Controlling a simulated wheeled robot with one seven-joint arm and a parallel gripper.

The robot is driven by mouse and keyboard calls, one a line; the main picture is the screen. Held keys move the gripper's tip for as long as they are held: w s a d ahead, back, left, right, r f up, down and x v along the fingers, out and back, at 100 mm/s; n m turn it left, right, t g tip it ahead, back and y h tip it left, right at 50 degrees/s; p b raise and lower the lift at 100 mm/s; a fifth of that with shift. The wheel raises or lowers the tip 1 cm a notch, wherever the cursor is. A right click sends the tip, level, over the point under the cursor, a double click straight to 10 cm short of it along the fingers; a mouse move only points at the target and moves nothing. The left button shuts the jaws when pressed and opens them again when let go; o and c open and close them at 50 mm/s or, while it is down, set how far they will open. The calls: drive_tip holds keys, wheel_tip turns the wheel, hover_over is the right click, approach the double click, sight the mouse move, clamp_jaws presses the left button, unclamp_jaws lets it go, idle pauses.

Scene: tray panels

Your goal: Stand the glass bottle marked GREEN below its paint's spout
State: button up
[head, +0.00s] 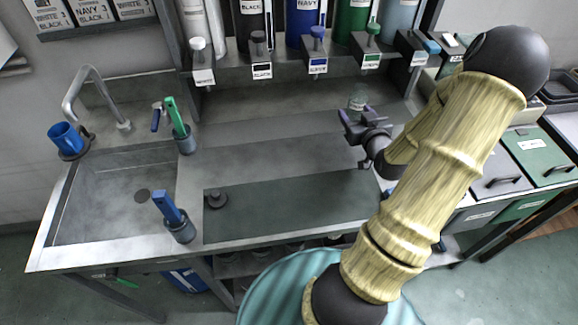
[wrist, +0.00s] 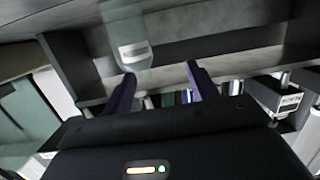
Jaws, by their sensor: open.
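A clear glass bottle (head: 357,98) stands upright on the counter in front of the paint rack, roughly below the green-capped spout (head: 373,32) with its GREEN label (head: 371,61). I cannot tell if it is exactly under the spout. The bottle (wrist: 133,45) also shows in the wrist view, with a pale label too blurred to read. My gripper (head: 361,122) is open and empty, on the near side of the bottle. In the wrist view my fingers (wrist: 160,76) are spread, and the bottle appears beyond the left finger, not clasped.
Other spouts labelled WHITE (head: 203,76), BLACK (head: 262,71) and NAVY (head: 318,66) line the rack. A sink (head: 110,195) with a tap is at the left. Brush holders (head: 181,230) stand near it.

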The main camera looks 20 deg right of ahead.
drive_tip(key=a+g, duration=0.1)
drive_tip(key=a, duration=0.1)
drive_tip(key=w+a+f+n+g+y, duration=0.1)
drive_tip(key=a, duration=0.2)
drive_tip(key=a+f+g, duration=0.1)
drive_tip(key=a+g, duration=0.1)
drive_tip(key=shift+w+a+f+n+y, duration=0.1)
drive_tip(key=shift+w+a+n+y, duration=0.3)
drive_tip(key=a+g, duration=0.1)
drive_tip(key=a, duration=0.1)
drive_tip(key=s+a+g, duration=0.1)
drive_tip(key=a, duration=0.1)
drive_tip(key=s+a+g, duration=0.1)
drive_tip(key=a, duration=0.1)
drive_tip(key=shift+a, duration=0.3)
drive_tip(key=s+a+g, duration=0.1)
drive_tip(key=a, duration=0.1)
drive_tip(key=s+a+r+g, duration=0.1)
drive_tip(key=s+a, duration=0.1)
drive_tip(key=s+a+g, duration=0.1)
drive_tip(key=a, duration=0.1)
drive_tip(key=shift+s+a+r, duration=0.15)
drive_tip(key=shift+s+a, duration=0.15)
drive_tip(key=shift+s, duration=0.05)
drive_tip(key=s+a+r+g+y, duration=0.1)
drive_tip(key=s+a+g, duration=0.2)
drive_tip(key=s+a, duration=0.3)
drive_tip(key=shift+s+r, duration=0.4)
